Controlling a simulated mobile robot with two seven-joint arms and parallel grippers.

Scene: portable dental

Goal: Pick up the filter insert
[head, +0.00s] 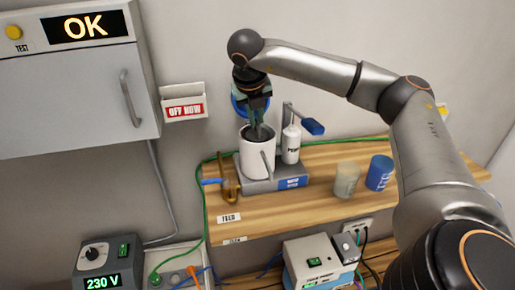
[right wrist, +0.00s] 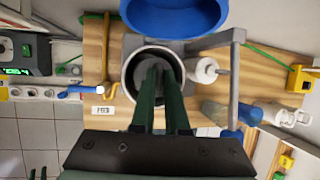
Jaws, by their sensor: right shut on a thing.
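A white canister (head: 252,162) stands upright on a grey base (head: 280,184) with a blue label, on the wooden shelf. A dark grey round part, apparently the filter insert (right wrist: 140,73), sits inside the canister's mouth. My right gripper (head: 261,134) reaches down into the mouth from above, its fingers close together on the insert. The right wrist view also shows the fingertips (right wrist: 160,68) inside the rim. The fingers hide much of the insert, so its full shape and depth cannot be told. My left gripper is in neither view.
A blue round lid or bowl (right wrist: 176,14) is close behind the gripper. A white bottle (head: 291,145) and a blue-handled lever (head: 313,126) stand right of the canister. A beige cup (head: 346,179) and blue cup (head: 379,173) are further right. A brown bracket (head: 228,183) is left.

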